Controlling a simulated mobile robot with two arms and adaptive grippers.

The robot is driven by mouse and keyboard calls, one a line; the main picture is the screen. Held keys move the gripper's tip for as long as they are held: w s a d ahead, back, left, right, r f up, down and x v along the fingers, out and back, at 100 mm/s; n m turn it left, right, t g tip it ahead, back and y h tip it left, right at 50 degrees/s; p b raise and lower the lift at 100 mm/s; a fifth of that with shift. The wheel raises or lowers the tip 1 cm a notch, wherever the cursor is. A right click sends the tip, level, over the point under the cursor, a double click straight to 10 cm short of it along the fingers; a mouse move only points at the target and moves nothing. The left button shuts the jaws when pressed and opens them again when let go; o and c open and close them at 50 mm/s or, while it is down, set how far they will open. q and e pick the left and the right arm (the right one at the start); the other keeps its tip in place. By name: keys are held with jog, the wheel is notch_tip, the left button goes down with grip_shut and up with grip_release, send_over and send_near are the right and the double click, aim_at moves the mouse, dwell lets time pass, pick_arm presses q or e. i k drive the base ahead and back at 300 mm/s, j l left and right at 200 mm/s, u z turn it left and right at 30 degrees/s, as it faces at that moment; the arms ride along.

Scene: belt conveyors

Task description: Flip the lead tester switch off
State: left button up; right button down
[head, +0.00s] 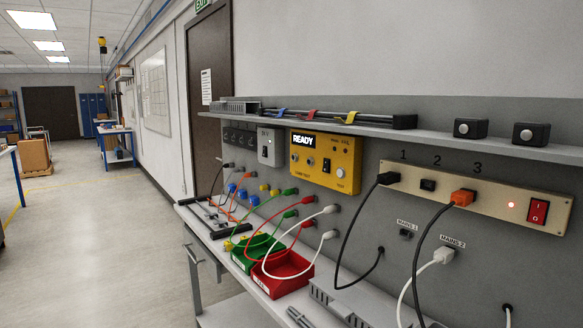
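The yellow tester box (325,178) is mounted on the grey back panel, under the shelf and left of the middle of the bench. Its dark display (303,140) reads READY in white. Neither of my grippers shows in the head view, and nothing covers the front of the box.
A beige power strip (470,196) with a red rocker switch (538,212) and plugged cables is at right. Several coloured leads hang below the tester, over a red bin (284,285) and a green bin (247,262). A shelf (470,140) overhangs the panel.

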aim_at(326, 163)
jog(key=i+j, duration=0.35)
jog(key=i+j+z, duration=0.1)
jog(key=i+j, duration=0.2)
jog(key=j, duration=0.15)
jog(key=i+j, duration=0.3)
jog(key=j, duration=0.15)
jog(key=i+j+z, duration=0.1)
jog(key=i+j, duration=0.25)
jog(key=j, duration=0.1)
